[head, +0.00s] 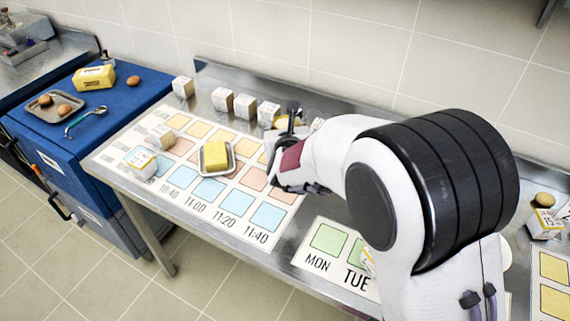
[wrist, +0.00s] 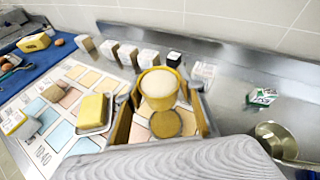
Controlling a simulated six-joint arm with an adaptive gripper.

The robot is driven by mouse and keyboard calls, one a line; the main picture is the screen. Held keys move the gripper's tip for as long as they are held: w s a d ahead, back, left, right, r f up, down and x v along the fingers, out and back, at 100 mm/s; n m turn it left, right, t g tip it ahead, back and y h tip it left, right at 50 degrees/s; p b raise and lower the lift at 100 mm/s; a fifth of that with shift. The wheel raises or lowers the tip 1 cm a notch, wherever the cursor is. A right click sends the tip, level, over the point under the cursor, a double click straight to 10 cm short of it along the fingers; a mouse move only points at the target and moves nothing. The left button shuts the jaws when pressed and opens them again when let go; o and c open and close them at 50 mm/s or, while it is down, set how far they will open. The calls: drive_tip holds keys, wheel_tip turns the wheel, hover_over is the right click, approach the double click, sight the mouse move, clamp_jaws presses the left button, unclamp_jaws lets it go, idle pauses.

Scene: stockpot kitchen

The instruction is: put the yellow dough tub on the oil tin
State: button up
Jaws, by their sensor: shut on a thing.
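A yellow tub (wrist: 160,84) with a pale, round top shows in the middle of the wrist view. My gripper (wrist: 163,102) is shut on it, with a finger on either side. A round tan face (wrist: 166,123) shows just below the tub, towards my palm; I cannot tell what it belongs to. In the head view my gripper (head: 288,160) is over the right part of the printed sheet, and my own arm hides most of what it holds. I cannot pick out the oil tin for certain in either view.
A butter dish (head: 204,169) holds a yellow block left of my gripper. Several white cartons (head: 222,100) stand along the back wall. A saucepan (wrist: 272,135) and a small green-and-white box (wrist: 263,97) are on the right. The blue counter (head: 45,140) holds a tray and eggs.

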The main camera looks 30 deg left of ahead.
drive_tip(key=shift+f, duration=3.1)
drive_tip(key=shift+f, duration=1.85)
drive_tip(key=shift+f, duration=0.1)
drive_tip(key=o, duration=1.2)
drive_tip(key=shift+f, duration=0.1)
drive_tip(key=shift+r, duration=0.2)
